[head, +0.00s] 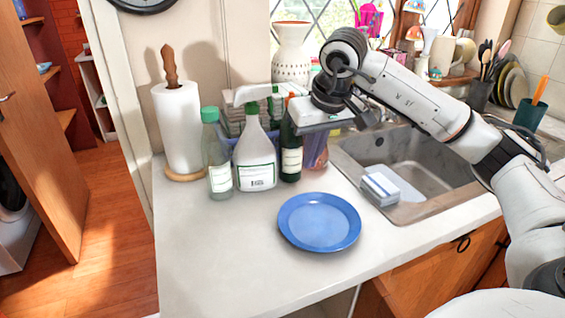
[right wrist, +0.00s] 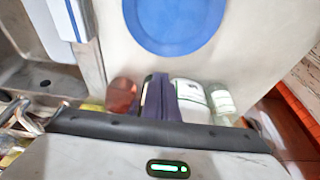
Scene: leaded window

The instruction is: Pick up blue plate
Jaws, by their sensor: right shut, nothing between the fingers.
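The blue plate (head: 319,222) lies flat on the white counter, in front of the bottles and left of the sink. Part of it shows at the top of the right wrist view (right wrist: 176,18), with nothing on it. My right gripper (head: 318,116) is above the back of the counter near the bottles, behind and higher than the plate and apart from it. My left gripper is not in view.
A green-capped bottle (head: 218,155), a spray bottle (head: 255,162) and a dark bottle (head: 291,155) stand behind the plate. A paper towel roll (head: 180,130) is farther left. The counter's front left is clear.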

